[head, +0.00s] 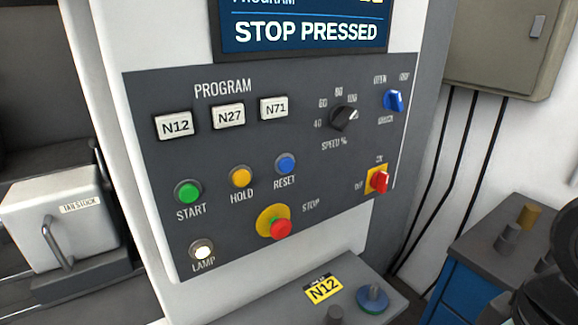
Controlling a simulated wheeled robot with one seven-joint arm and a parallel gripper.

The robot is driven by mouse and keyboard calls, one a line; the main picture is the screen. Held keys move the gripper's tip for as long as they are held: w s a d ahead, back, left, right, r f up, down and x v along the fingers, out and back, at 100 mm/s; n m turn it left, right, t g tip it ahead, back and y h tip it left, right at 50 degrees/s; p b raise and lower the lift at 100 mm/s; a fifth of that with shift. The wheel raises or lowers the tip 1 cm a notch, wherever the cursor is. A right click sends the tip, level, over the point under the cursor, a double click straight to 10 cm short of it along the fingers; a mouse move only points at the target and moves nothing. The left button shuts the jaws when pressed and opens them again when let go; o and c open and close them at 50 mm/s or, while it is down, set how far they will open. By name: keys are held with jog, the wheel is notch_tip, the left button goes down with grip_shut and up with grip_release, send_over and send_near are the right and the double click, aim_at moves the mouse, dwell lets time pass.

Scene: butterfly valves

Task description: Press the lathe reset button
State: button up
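The dark lathe control panel (235,145) faces me in the head view. The reset button (286,164) is a small blue round button with the label RESET under it. It sits right of the yellow HOLD button (241,177) and the green START button (188,192). The red STOP button (281,229) on its yellow disc is just below the reset button. The screen (305,32) above reads STOP PRESSED. A dark part, likely of my arm (550,265), shows at the lower right edge, apart from the panel. My gripper's fingers cannot be made out.
The panel also has N12, N27 and N71 keys (229,116), a speed knob (344,118), a blue switch (394,100), a red switch (379,181) and a lit lamp (203,250). A ledge with a yellow N12 tag (323,289) juts out below. A blue cabinet (462,290) stands right.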

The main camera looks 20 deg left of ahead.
grip_shut()
dwell(1.5)
